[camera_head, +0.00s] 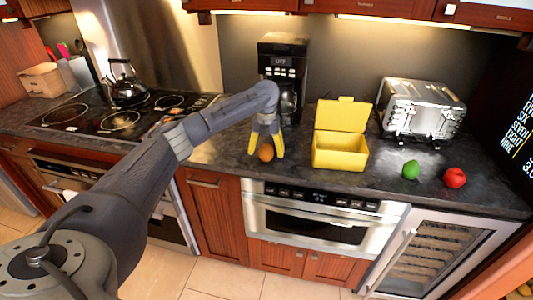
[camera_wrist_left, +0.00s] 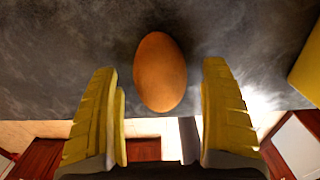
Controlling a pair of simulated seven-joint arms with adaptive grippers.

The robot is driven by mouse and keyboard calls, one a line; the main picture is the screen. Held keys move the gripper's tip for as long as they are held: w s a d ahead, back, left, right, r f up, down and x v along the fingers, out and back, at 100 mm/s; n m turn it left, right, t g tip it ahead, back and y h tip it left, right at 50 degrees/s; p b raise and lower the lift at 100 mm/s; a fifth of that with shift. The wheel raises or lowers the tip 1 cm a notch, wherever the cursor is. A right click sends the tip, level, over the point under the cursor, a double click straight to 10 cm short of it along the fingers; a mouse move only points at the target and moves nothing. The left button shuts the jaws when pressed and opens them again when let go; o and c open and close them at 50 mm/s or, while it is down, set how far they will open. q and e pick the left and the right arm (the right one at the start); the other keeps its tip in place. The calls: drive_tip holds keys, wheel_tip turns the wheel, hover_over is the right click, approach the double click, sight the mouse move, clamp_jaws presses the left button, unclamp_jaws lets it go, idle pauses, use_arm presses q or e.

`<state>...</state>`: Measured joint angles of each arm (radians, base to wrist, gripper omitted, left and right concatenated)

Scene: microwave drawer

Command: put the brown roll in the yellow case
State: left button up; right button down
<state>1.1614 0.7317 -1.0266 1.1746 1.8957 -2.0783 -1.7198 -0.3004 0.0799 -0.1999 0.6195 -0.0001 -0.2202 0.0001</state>
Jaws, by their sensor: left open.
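The brown roll (camera_head: 265,153) lies on the dark countertop near its front edge. My left gripper (camera_head: 266,152) is above it with its yellow fingers apart, one on each side of the roll in the head view. In the left wrist view the brown roll (camera_wrist_left: 160,72) sits just beyond the open fingertips (camera_wrist_left: 160,75), with gaps on both sides. The yellow case (camera_head: 340,153) stands on the counter to the right of the roll, its lid raised at the back. A yellow edge of the case also shows in the left wrist view (camera_wrist_left: 308,68). My right gripper is not in view.
A coffee maker (camera_head: 283,70) stands behind my gripper. A silver toaster (camera_head: 420,110) is behind and right of the case. A green fruit (camera_head: 411,170) and a red apple (camera_head: 455,178) lie at right. A kettle (camera_head: 127,85) sits on the stove at left.

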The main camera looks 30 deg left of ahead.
use_arm(q)
drive_tip(key=shift+f, duration=0.45)
drive_tip(key=c, duration=1.7)
drive_tip(key=shift+r, duration=0.15)
clamp_jaws()
